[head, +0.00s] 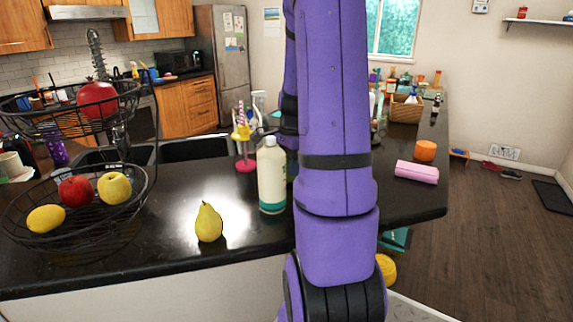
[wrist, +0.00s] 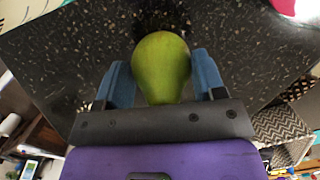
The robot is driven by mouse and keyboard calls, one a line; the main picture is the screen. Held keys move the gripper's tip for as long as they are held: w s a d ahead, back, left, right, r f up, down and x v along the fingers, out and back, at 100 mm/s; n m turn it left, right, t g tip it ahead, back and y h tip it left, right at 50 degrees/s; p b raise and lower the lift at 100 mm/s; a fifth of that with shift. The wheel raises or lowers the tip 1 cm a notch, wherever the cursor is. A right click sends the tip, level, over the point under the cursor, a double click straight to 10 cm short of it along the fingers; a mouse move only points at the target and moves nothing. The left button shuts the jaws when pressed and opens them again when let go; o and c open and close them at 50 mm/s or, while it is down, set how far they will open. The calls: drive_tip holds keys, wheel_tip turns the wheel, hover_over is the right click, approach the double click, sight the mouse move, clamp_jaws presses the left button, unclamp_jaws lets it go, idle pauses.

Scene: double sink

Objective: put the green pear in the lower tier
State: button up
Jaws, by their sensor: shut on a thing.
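The green pear (wrist: 161,65) sits between the two blue fingers of my gripper (wrist: 160,72) in the wrist view. My gripper is shut on it, with the dark speckled counter behind. The green pear and my gripper are hidden behind my purple arm in the head view. The lower tier (head: 137,203) is the lower black wire basket of a two-tier stand at the left of the head view. It holds a lemon (head: 46,219), a red apple (head: 76,190) and a yellow apple (head: 115,187).
A yellow pear (head: 208,222) stands on the dark counter (head: 130,245) between the basket and a white bottle (head: 271,176). The upper tier (head: 130,95) holds a red fruit (head: 97,99). A pink item (head: 416,172) and an orange item (head: 425,151) lie right of my arm.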

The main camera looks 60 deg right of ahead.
drive_tip(key=shift+f, duration=0.1)
drive_tip(key=o, duration=1)
drive_tip(key=r, duration=0.3)
drive_tip(key=d+r, duration=0.1)
drive_tip(key=r, duration=0.7)
drive_tip(key=shift+s+d+r, duration=0.1)
drive_tip(key=shift+s+d, duration=0.15)
drive_tip(key=shift+d, duration=0.05)
drive_tip(key=shift+o, duration=0.3)
drive_tip(key=shift+r, duration=0.3)
drive_tip(key=f+m+t+y, duration=0.1)
drive_tip(key=f+m, duration=0.2)
drive_tip(key=s+f+m+t, duration=0.1)
drive_tip(key=f+m, duration=0.1)
drive_tip(key=f, duration=0.1)
drive_tip(key=s+f+m+t+y, duration=0.1)
drive_tip(key=f+m+t, duration=0.1)
drive_tip(key=f+m, duration=0.1)
drive_tip(key=shift+s+d+m+y, duration=0.15)
drive_tip(key=shift+d+m+y, duration=0.15)
drive_tip(key=shift+d, duration=0.05)
drive_tip(key=shift+w+x, duration=0.2)
drive_tip(key=shift+x, duration=2.4)
